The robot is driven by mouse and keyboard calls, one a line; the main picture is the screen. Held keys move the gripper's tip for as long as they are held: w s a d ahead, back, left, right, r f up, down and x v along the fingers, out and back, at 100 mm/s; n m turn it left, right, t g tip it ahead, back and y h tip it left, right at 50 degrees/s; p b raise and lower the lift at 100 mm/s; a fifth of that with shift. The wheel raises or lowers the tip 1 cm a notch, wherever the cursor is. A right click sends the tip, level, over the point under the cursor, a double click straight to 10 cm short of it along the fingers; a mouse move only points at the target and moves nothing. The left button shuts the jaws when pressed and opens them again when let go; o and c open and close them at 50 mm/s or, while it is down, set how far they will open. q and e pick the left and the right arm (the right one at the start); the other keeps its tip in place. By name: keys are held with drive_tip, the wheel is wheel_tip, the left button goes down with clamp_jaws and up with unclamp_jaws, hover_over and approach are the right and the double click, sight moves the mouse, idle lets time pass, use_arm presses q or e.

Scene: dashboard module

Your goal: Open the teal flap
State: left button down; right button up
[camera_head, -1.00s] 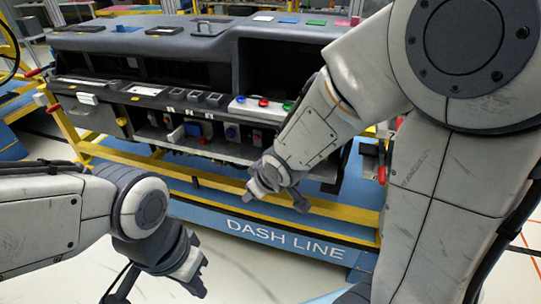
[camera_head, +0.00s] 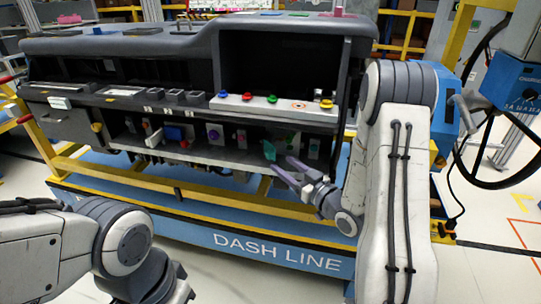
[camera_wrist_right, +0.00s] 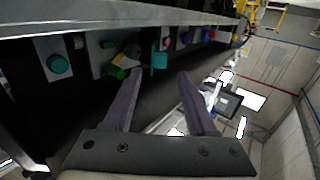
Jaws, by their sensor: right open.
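The teal flap (camera_head: 269,150) is a small plate on the lower shelf of the dashboard module, right of its middle. In the right wrist view it appears as a narrow teal plate (camera_wrist_right: 159,58) in line with the gap between my fingers. My right gripper (camera_head: 281,164) is open, with its fingertips close to the flap; the wrist view shows the same open fingers (camera_wrist_right: 160,75) with nothing clearly between them. I cannot tell whether they touch the flap. My left arm is at the lower left; its fingers are out of the picture.
A round teal knob (camera_wrist_right: 58,64) and a green knob (camera_wrist_right: 115,72) are beside the flap. A purple knob (camera_head: 213,135) is farther left. A panel with coloured buttons (camera_head: 270,104) overhangs the shelf. A yellow rail (camera_head: 215,184) runs below.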

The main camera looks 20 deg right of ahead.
sight(272, 156)
drive_tip(key=x, duration=0.7)
drive_tip(key=shift+w, duration=0.2)
